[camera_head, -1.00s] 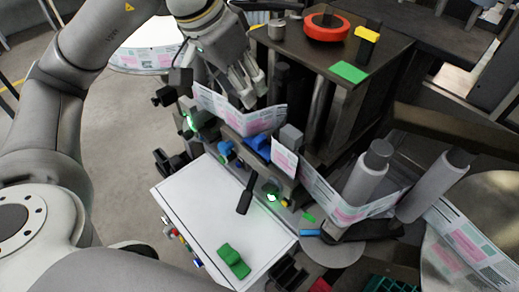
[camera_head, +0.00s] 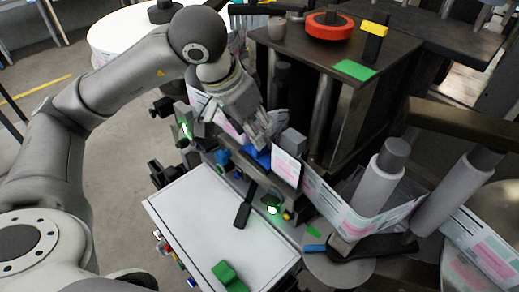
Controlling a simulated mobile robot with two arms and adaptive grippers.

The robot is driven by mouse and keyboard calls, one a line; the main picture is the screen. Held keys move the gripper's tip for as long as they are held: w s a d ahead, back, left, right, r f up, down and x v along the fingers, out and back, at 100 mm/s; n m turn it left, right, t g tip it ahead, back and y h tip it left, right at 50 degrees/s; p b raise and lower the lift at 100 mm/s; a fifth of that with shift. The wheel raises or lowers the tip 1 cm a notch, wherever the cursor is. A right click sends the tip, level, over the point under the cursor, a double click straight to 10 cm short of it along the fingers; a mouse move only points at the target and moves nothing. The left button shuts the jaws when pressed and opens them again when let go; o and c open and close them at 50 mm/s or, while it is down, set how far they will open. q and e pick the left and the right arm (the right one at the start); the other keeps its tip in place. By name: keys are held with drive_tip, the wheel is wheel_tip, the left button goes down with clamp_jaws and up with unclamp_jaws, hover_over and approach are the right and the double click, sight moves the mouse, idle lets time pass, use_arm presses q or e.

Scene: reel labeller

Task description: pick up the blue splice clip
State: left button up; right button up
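A blue piece (camera_head: 258,157), which looks like the blue splice clip, lies on the dark labeller ledge near the middle of the view. It is partly covered from above by my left gripper (camera_head: 265,138). The gripper points down, with its fingertips just above or beside the blue piece. I cannot tell whether they touch it, and the gap between the fingers is not clear. My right gripper is not in view.
A printed label web (camera_head: 287,167) runs close beside the gripper, past a grey block (camera_head: 292,142) and on to grey rollers (camera_head: 380,175). A white board (camera_head: 200,225) holds a green piece (camera_head: 228,275). A dark cabinet top (camera_head: 405,48) carries a red ring (camera_head: 330,27).

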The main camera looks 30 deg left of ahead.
use_arm(q)
drive_tip(key=shift+w+d+f+p, duration=0.1)
drive_tip(key=shift+d+f+p, duration=0.15)
drive_tip(key=shift+f+p, duration=0.3)
drive_tip(key=p+x, duration=0.1)
drive_tip(key=x, duration=0.2)
drive_tip(key=shift+d+f, duration=0.1)
drive_tip(key=shift+w+f, duration=0.15)
drive_tip(key=shift+f, duration=0.2)
clamp_jaws()
